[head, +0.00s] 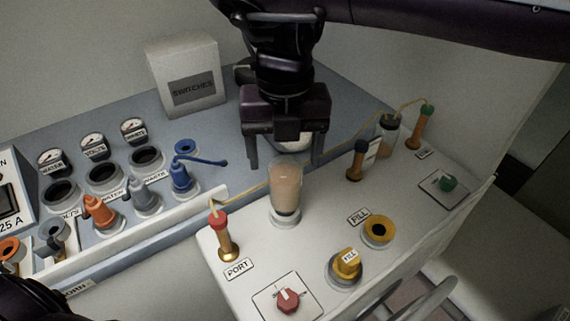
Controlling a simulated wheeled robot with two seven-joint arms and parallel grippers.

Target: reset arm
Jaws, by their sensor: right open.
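My right gripper (285,160) hangs down from the top middle of the head view. Its two fingers are wide apart, pointing down. A pale round thing (292,142) shows between and behind the fingers; I cannot tell what it is, and the gripper's body partly hides it. A clear cylinder with brownish contents (286,188) stands upright on the white panel, just below the fingertips in the picture. I see nothing held between the fingers. My left gripper does not show.
The white panel (218,272) carries a red knob (287,300), a yellow FILL cap (347,263), an open yellow-rimmed fill port (378,230) and upright fittings joined by a thin line. A SWITCHES box (187,76) stands behind. Orange, grey and blue caps (182,178) sit at left.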

